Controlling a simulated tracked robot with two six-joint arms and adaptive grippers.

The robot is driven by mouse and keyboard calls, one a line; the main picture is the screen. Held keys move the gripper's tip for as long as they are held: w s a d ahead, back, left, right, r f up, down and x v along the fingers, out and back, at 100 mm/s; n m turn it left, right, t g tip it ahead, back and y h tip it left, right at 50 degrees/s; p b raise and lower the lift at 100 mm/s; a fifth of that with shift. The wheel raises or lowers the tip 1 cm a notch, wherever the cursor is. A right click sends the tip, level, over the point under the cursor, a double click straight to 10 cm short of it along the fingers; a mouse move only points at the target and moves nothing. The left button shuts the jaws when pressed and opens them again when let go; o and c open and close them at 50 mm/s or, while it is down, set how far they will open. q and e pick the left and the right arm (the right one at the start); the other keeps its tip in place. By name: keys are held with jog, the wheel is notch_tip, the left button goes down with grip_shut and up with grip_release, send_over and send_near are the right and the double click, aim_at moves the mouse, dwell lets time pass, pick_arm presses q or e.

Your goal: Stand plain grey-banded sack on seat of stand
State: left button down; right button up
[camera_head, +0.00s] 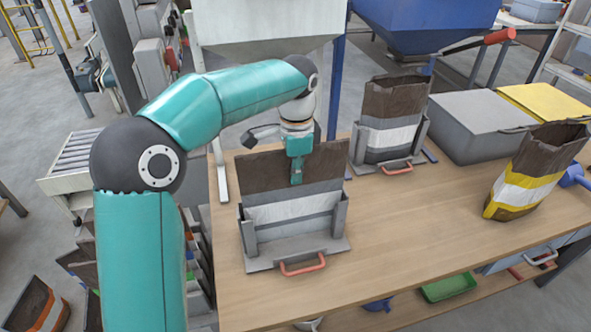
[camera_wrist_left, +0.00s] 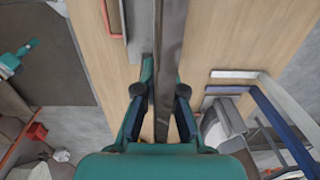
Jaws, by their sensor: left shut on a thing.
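The plain grey-banded sack (camera_head: 290,208) is brown with grey and whitish bands, and its open top faces up. It stands upright within the near metal stand (camera_head: 297,249), which has side plates and a red handle in front. Its underside is hidden, so I cannot tell whether it touches the seat. My left gripper (camera_head: 296,170) is shut on the sack's top edge near the middle. In the left wrist view the fingers (camera_wrist_left: 164,82) lie either side of the sack's edge (camera_wrist_left: 171,45). A small teal part at that view's left edge may be my right gripper (camera_wrist_left: 15,60).
A second stand (camera_head: 397,164) holds another banded sack (camera_head: 390,115) behind to the right. A yellow-banded sack (camera_head: 530,180) stands at the bench's right, near a grey bin (camera_head: 478,128). The bench front between them is clear. A hopper (camera_head: 265,38) hangs behind.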

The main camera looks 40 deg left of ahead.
pick_arm(q)
jog(key=shift+f, duration=0.1)
dwell(0.3)
jog(key=shift+f+b, duration=0.25)
jog(key=shift+b, duration=0.05)
jog(key=c, duration=1.2)
grip_release()
jog(key=r, duration=1.2)
jog(key=shift+s+d, duration=0.15)
jog(key=shift+d, duration=0.05)
